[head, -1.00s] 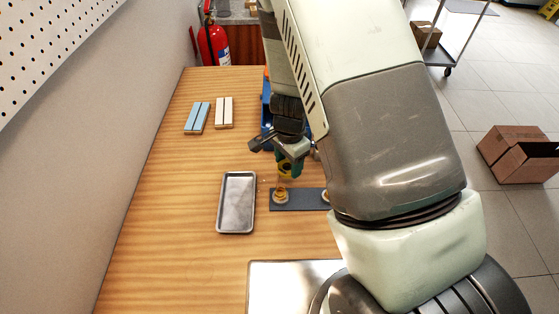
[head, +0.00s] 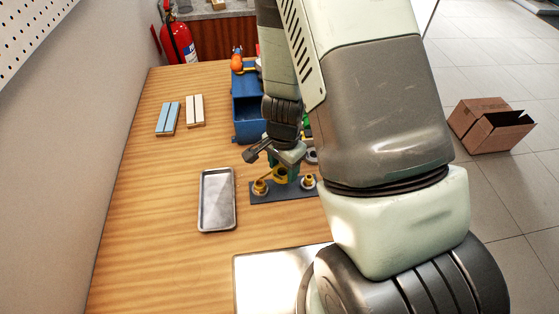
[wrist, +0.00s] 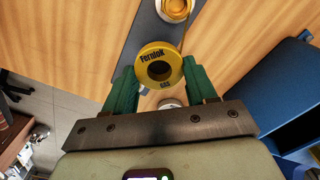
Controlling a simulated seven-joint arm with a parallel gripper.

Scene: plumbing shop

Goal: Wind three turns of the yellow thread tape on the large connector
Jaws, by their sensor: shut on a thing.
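My gripper (head: 281,172) is shut on a yellow tape roll (wrist: 159,66), held between its green fingers in the wrist view. The roll is above the dark plate (head: 284,194), between its two brass connectors and slightly behind them. The left connector (head: 260,187) looks the larger and stands upright; it also shows at the top of the wrist view (wrist: 175,8), cut off by the edge. A thin yellow strand runs from the roll towards it. How many turns lie on it is not clear. The smaller connector (head: 308,182) stands on the right and is mostly hidden behind the roll in the wrist view.
A metal tray (head: 217,200) lies left of the plate, and a shiny metal sheet (head: 272,280) lies in front. A blue bin (head: 248,105) stands behind my gripper. Blue strips (head: 167,118) and white strips (head: 195,110) lie back left. The left tabletop is bare.

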